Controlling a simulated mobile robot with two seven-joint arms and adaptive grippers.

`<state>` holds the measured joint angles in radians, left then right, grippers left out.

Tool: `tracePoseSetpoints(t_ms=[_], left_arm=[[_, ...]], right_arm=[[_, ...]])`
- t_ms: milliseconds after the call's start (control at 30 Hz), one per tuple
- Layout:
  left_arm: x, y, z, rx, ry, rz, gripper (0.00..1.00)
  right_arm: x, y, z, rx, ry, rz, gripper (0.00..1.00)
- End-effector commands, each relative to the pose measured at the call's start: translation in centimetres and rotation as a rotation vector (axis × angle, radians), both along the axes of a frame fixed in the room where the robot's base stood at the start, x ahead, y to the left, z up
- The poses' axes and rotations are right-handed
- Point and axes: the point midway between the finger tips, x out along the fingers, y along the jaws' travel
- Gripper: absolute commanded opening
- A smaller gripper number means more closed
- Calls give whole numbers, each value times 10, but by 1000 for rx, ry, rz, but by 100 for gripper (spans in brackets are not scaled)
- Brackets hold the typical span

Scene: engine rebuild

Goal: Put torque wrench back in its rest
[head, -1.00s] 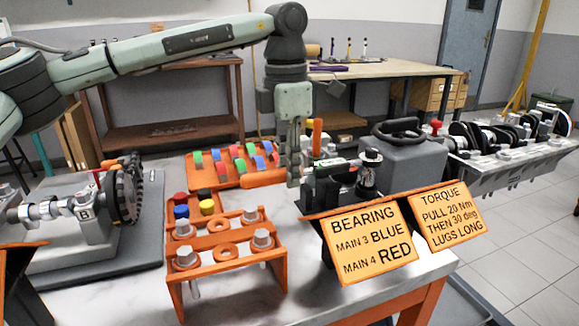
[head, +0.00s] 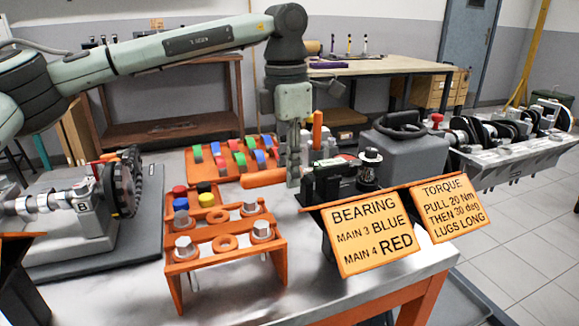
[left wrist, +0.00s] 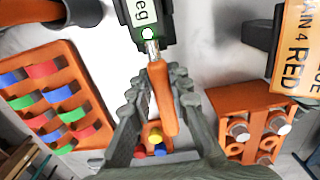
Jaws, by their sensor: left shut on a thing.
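The torque wrench has an orange handle (head: 262,178) and a dark body with a lit display. In the left wrist view its handle (left wrist: 163,95) lies between my fingers, and the "deg" display body (left wrist: 145,22) is at the top. My left gripper (head: 293,177), also in the left wrist view (left wrist: 158,85), points down and is shut on the handle. In the head view, the wrench's body lies at a dark rest (head: 325,188) behind the orange signs. I cannot tell whether it is seated or just above. My right gripper is not in view.
A grey case (head: 405,150) stands right of the rest, with a dark cylinder (head: 368,168) between. An orange bolt rack (head: 225,245) is in front; a tray of coloured bearing shells (head: 232,165) is behind. An upright orange handle (head: 317,130) is close behind the gripper.

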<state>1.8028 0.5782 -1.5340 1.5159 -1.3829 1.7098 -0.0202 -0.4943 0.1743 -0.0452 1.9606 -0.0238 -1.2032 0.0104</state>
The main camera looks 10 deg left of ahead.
Motion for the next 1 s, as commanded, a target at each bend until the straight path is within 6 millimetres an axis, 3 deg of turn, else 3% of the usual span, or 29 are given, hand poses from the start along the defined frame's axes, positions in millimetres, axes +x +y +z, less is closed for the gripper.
tracePoseSetpoints(t_ms=[700,733,800,1000], left_arm=[[0,0,-9,-2,-1,0,0],[0,0,-9,-2,-1,0,19],[0,0,-9,-1,-1,0,28],[0,0,-9,-1,-1,0,28]], right_arm=[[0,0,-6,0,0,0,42],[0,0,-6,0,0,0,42],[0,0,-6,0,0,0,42],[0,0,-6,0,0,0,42]])
